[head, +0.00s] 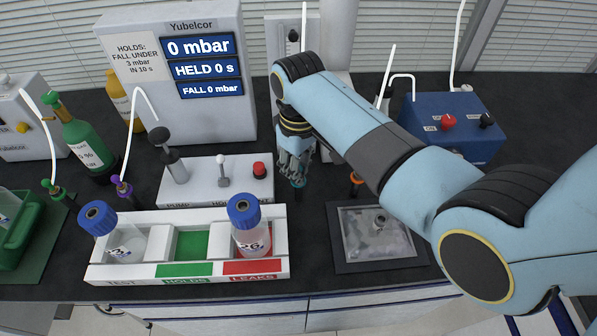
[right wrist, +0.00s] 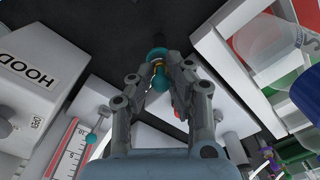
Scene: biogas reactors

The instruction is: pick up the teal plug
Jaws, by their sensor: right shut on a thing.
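The teal plug (right wrist: 160,55) is between the fingertips of my right gripper (right wrist: 166,72) in the right wrist view. It has a rounded teal head, and the fingers partly cover it. In the head view my right gripper (head: 294,165) points down at the counter, with a bit of the teal plug (head: 298,184) showing below the fingertips. The gripper is shut on the plug. I cannot tell whether the plug touches the counter. My left gripper is not in view.
A white rack (head: 187,273) with blue-capped bottles stands in front left of the gripper. The white pump box (head: 208,190) is to the left. An orange plug (head: 356,179) and a grey tray (head: 343,260) are to the right. A blue box (head: 455,145) stands behind my right arm.

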